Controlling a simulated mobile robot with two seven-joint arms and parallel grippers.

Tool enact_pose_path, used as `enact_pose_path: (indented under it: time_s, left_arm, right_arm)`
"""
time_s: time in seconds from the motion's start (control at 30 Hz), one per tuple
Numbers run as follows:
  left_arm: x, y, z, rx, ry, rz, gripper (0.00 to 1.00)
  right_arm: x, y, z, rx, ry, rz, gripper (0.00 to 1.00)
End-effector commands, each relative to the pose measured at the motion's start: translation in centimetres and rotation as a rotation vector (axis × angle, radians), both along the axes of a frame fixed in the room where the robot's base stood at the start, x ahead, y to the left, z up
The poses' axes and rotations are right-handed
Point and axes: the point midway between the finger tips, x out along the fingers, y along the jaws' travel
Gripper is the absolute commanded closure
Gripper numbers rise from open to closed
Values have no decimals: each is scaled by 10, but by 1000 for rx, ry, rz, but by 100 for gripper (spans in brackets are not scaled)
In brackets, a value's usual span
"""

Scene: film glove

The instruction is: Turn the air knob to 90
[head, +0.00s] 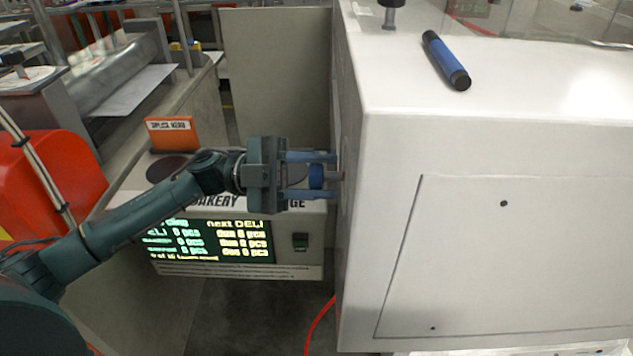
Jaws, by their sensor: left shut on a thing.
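The air knob (316,176) is a small blue cylinder on a short stem on the left side face of the white machine box. My left gripper (318,176) reaches in from the left with its two blue-grey fingers on either side of the knob, shut on it. The knob's face and any scale or number markings are hidden from this angle. My right gripper is not in view.
The white box (480,140) fills the right side. A blue and black marker-like cylinder (446,60) lies on its top. A display panel (212,241) sits below my left arm. An orange sign (172,133) and a red object (50,185) stand at left.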

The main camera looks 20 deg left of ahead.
Motion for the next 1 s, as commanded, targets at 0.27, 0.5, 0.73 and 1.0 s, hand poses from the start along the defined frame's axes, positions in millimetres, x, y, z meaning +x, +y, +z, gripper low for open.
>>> enact_pose_path:
  time_s: [0.27, 0.5, 0.73, 1.0]
  left_arm:
    - [0, 0, -3, 74, -256, 1, 89]
    - [-1, 0, -4, 136, -470, 0, 89]
    - [-1, 0, -5, 188, -648, 0, 89]
    - [0, 0, -4, 226, -786, 1, 89]
  right_arm:
    - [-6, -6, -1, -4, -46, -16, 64]
    - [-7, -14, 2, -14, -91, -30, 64]
    - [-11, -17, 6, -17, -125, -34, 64]
    - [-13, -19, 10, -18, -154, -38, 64]
